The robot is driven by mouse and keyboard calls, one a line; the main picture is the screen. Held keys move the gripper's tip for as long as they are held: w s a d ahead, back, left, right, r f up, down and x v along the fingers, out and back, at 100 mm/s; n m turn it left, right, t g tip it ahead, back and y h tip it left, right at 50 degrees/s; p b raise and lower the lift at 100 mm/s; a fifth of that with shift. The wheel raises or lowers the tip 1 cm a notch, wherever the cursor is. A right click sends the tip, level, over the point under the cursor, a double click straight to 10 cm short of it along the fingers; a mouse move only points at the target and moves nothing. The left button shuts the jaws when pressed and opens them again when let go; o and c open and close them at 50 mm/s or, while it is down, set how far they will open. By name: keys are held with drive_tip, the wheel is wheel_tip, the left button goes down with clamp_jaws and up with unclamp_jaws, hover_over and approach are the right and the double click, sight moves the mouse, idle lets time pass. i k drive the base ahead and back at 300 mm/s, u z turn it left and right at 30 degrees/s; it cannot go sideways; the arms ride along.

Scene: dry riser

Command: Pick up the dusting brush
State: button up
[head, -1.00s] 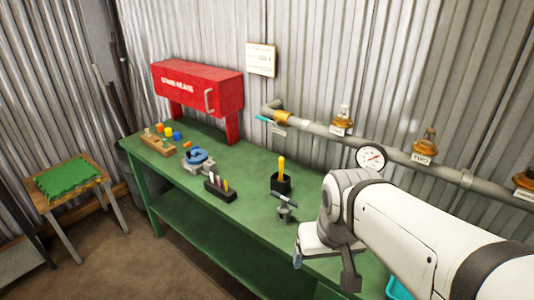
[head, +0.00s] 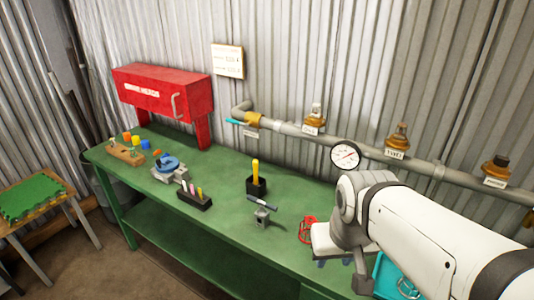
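An upright yellow handle (head: 255,168) stands in a black holder (head: 257,187) on the green bench (head: 225,222). It may be the dusting brush; its lower end is hidden in the holder, so I cannot tell. My gripper (head: 338,268) is over the right part of the bench, to the right of the yellow handle and apart from it. The arm and wrist cover much of it, and its finger opening does not show clearly.
A small grey stand with a bar (head: 262,212) is just in front of the black holder. A red wire object (head: 307,230) lies beside my gripper. A blue tray (head: 388,270) is partly behind my arm. A black rack (head: 194,200), a blue-topped device (head: 167,166) and a red box (head: 165,90) are left.

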sight(255, 164)
drive_tip(key=z, duration=2.3)
drive_tip(key=k, duration=1.6)
drive_tip(key=u, duration=1.65)
drive_tip(key=i, duration=1.65)
drive_tip(key=u, duration=0.1)
